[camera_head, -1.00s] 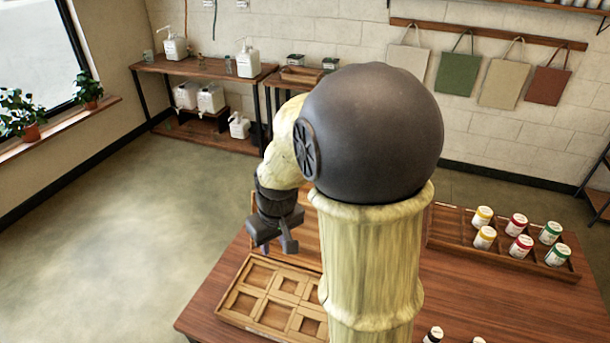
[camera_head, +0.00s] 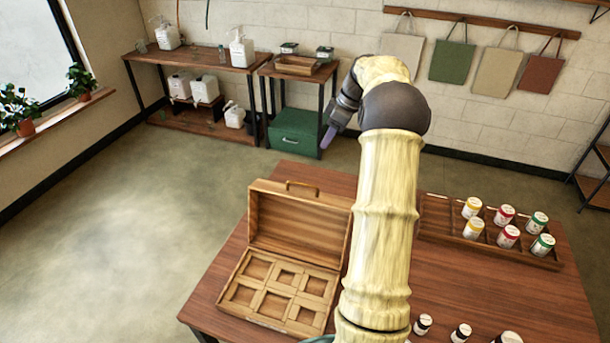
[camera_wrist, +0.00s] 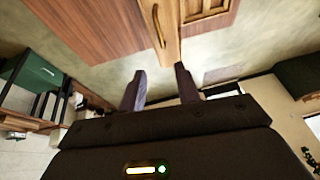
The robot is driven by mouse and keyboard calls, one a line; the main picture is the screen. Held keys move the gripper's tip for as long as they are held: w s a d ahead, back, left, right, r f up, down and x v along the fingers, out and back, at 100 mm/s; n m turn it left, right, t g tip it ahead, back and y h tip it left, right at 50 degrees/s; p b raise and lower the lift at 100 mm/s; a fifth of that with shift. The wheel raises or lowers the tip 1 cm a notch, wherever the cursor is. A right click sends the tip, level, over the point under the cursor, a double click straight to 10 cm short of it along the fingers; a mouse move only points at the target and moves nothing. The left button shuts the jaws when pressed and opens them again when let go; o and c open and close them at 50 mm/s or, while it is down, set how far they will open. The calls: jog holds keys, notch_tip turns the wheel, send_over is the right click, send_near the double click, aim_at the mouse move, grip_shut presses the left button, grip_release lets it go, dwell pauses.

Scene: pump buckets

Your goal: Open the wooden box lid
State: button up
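The wooden box (camera_head: 277,293) stands on the table with its lid (camera_head: 299,225) raised upright at the back. A handle (camera_head: 302,187) is on the lid's top edge. The box's inside shows several square compartments. My gripper (camera_head: 329,137) is raised above and behind the lid, apart from it. In the wrist view the two fingers of my gripper (camera_wrist: 160,88) are spread with nothing between them. The lid handle also shows in the wrist view (camera_wrist: 158,27), beyond the fingers.
The wooden table (camera_head: 480,292) carries a tray (camera_head: 440,225) of several colour-lidded jars at the right. Small bottles (camera_head: 461,332) stand at the front. A shelf (camera_head: 195,65) with pump bottles and a green bin (camera_head: 296,131) are at the back wall. Floor left of the table is free.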

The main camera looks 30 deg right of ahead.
dwell(0.3)
jog(key=p+x, duration=0.5)
jog(key=x, duration=1.2)
jog(key=shift+w+f, duration=0.1)
jog(key=shift+f, duration=0.1)
grip_shut()
